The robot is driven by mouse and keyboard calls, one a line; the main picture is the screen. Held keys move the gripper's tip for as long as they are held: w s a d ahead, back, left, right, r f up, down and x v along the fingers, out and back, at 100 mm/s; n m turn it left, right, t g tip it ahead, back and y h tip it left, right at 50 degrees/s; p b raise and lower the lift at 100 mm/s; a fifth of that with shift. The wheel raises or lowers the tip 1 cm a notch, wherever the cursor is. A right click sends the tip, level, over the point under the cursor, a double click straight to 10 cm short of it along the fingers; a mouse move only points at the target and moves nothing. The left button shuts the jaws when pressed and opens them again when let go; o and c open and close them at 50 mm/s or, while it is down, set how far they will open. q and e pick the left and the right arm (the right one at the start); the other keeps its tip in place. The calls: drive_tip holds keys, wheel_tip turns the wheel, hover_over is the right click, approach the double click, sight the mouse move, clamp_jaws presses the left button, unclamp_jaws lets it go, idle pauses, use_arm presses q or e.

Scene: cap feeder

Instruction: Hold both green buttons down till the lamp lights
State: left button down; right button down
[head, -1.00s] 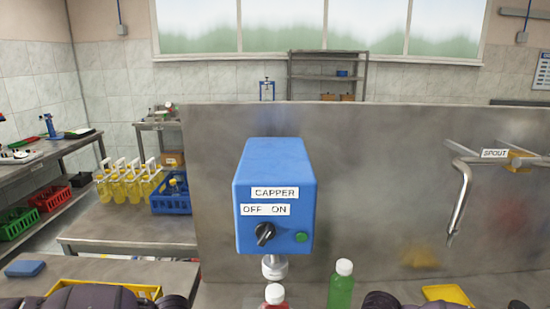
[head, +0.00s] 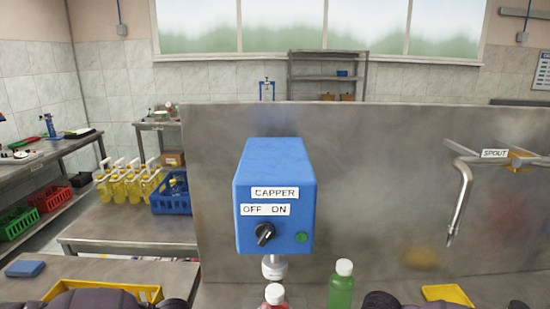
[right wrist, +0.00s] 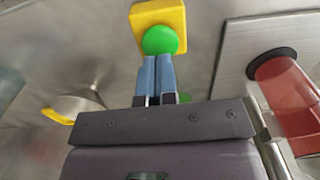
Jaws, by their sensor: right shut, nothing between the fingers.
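In the right wrist view, a round green button (right wrist: 160,40) sits on a yellow box (right wrist: 172,15). My right gripper (right wrist: 158,58) is shut and empty, its blue fingertips at the lower edge of that button. I cannot tell whether they press it down. The other green button is not clearly visible. In the head view, the blue capper box (head: 275,195) has a black knob (head: 264,234) and a small dark green disc (head: 302,237). I cannot tell whether that disc is the lamp. My left gripper is not in view.
A green bottle (head: 341,287) and a red bottle (head: 275,295) stand below the capper. A metal spout (head: 461,205) projects at right. A yellow tray edge (head: 150,292) shows at lower left and a yellow object (head: 448,294) at lower right. A steel panel (head: 380,180) stands behind.

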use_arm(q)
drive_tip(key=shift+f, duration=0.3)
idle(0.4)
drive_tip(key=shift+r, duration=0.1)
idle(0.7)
